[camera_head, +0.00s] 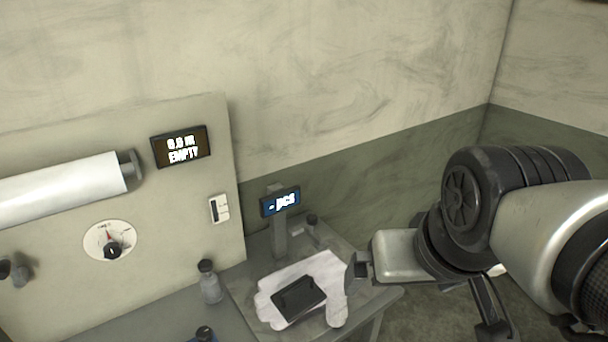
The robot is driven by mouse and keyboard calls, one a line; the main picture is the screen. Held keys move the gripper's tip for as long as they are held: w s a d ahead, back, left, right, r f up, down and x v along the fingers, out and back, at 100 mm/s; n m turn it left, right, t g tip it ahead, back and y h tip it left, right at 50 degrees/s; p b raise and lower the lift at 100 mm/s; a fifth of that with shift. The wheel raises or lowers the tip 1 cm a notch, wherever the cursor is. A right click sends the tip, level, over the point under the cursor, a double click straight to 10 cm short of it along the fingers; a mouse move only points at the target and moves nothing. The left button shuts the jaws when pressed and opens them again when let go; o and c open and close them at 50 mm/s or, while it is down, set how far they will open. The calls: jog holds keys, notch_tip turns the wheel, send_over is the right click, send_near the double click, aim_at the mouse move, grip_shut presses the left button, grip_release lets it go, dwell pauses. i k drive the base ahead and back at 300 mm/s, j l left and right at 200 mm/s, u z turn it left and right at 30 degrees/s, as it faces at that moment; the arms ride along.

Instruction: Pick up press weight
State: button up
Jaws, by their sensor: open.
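A dark flat rectangular block (298,297), which looks like the press weight, lies on a white glove-shaped sheet (332,272) on the small grey table (245,300). A small raised piece shows on its top. My gripper (358,268) is at the table's right side, to the right of the block and apart from it in the picture. It is open, and nothing shows between its fingers.
A post with a small blue display (280,201) stands behind the sheet, beside a small dark-topped object (312,222). A bottle (209,282) stands left of the sheet. A panel holds a white roll (65,187), a dial (110,241) and an "EMPTY" display (181,147).

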aim_at(301, 295)
jog(key=i+l+u, duration=0.15)
jog(key=u, duration=0.25)
jog(key=l+u, duration=0.35)
jog(key=i+l+u, duration=0.15)
jog(key=u, duration=0.25)
